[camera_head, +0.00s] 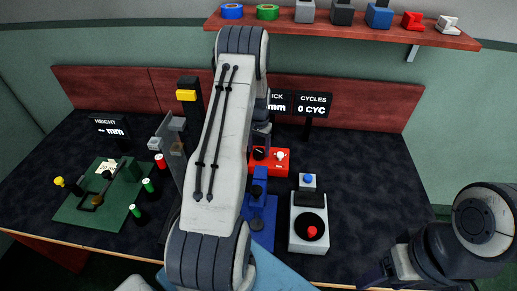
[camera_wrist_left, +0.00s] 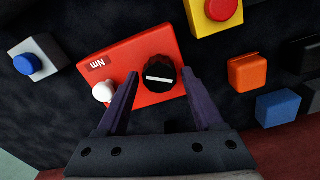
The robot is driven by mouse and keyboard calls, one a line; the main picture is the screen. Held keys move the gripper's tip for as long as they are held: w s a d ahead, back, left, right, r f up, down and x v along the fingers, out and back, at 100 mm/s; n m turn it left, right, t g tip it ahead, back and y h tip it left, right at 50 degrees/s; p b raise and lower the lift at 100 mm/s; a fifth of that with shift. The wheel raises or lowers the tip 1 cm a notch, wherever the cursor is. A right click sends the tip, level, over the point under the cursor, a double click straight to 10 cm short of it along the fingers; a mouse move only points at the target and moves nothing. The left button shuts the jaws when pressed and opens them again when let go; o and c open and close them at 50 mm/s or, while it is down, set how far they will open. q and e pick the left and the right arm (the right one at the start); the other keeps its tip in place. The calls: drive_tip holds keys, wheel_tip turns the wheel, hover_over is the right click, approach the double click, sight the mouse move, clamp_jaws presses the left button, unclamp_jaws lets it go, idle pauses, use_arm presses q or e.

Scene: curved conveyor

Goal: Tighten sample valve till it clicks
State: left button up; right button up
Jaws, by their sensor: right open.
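A red box (camera_wrist_left: 130,65) marked Nm carries a black knob (camera_wrist_left: 160,76) with a white pointer line and a small white knob (camera_wrist_left: 103,91). In the head view the red box (camera_head: 269,169) stands behind the blue fixture. I cannot tell for sure which part is the sample valve. My left gripper (camera_wrist_left: 160,73) is open, its purple fingers on either side of the black knob with gaps showing. In the head view my left arm mostly hides this gripper (camera_head: 261,128). My right gripper (camera_head: 372,275) shows only partly at the lower right, open and away from the red box.
A blue fixture (camera_head: 259,213) and a white unit with a red button (camera_head: 312,232) stand in front. Display signs (camera_head: 313,104) stand behind. The table's right side is clear.

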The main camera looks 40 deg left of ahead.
sight(259, 151)
idle(0.3)
use_arm(q)
wheel_tip(259, 151, up, 10)
drive_tip(key=b, duration=0.1)
drive_tip(key=shift+r, duration=0.25)
idle(0.7)
drive_tip(key=s+d+r+m, duration=0.2)
drive_tip(key=d+r, duration=0.1)
drive_tip(key=d, duration=0.6)
drive_tip(key=s+d+r+m, duration=0.1)
drive_tip(key=d+r, duration=0.2)
drive_tip(key=d, duration=0.5)
drive_tip(key=s+d+r+m, duration=0.2)
drive_tip(key=d+r, duration=0.1)
drive_tip(key=d, duration=0.6)
drive_tip(key=s+d+m, duration=0.2)
drive_tip(key=s+d, duration=0.2)
drive_tip(key=s, duration=0.3)
drive_tip(key=s+d+r+m, duration=0.1)
drive_tip(key=s+d, duration=0.3)
drive_tip(key=s, duration=0.4)
drive_tip(key=s+d+r+m+h, duration=0.1)
drive_tip(key=s+d, duration=0.3)
drive_tip(key=s, duration=0.4)
drive_tip(key=shift+m, duration=0.8)
